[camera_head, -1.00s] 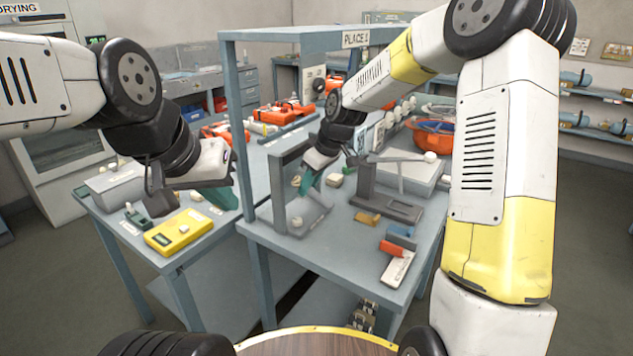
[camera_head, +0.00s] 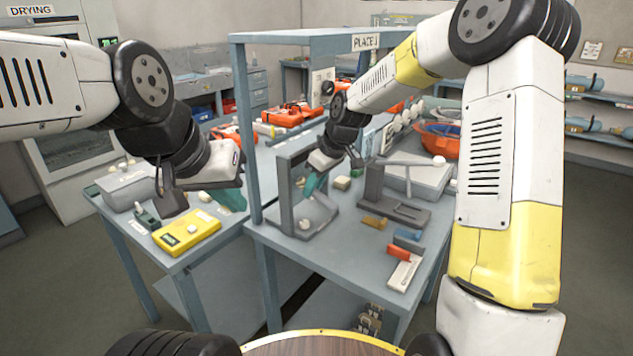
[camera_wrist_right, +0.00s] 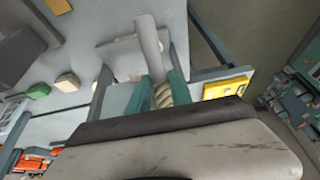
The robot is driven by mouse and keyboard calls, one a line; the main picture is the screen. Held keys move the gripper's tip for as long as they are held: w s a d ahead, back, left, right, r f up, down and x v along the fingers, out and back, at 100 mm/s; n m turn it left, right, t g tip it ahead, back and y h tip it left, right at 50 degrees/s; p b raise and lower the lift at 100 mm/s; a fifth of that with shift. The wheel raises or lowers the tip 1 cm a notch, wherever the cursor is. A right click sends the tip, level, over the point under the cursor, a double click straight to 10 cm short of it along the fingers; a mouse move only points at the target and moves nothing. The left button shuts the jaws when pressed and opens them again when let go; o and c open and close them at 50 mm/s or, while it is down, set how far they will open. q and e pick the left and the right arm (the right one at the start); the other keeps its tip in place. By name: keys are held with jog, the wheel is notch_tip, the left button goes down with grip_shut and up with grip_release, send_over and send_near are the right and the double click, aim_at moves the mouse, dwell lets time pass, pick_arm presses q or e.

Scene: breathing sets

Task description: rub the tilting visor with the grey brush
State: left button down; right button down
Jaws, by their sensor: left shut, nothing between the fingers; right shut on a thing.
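My right gripper (camera_head: 311,192) reaches into a grey upright frame (camera_head: 285,196) on the right-hand table. In the right wrist view its teal fingers (camera_wrist_right: 161,92) are shut on a tan, ridged piece. A grey bar (camera_wrist_right: 150,48) runs on beyond the fingertips; together they look like the grey brush, though I cannot tell for sure. My left gripper (camera_head: 232,201) is shut and empty above the left-hand table.
A yellow box (camera_head: 187,233) and a grey box (camera_head: 125,190) are on the left-hand table. A post (camera_head: 250,130) stands between my grippers.

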aim_at(327, 198)
jog(key=shift+w+a, duration=0.3)
jog(key=shift+a, duration=0.1)
jog(key=shift+w+d, duration=3.25)
jog(key=shift+w, duration=1.4)
jog(key=shift+s+a, duration=1.1)
jog(key=shift+s, duration=0.45)
jog(key=shift+s+a, duration=1.1)
jog(key=shift+s, duration=0.5)
jog(key=shift+s+a, duration=1.1)
jog(key=shift+s, duration=0.45)
jog(key=shift+s+d, duration=0.55)
jog(key=shift+d, duration=0.3)
jog(key=shift+s+d, duration=0.55)
jog(key=shift+d, duration=0.3)
jog(key=shift+s+d, duration=0.55)
jog(key=shift+d, duration=0.3)
jog(key=shift+s+d, duration=0.45)
jog(key=shift+d, duration=0.2)
jog(key=shift+s+d, duration=0.4)
jog(key=shift+d, duration=0.2)
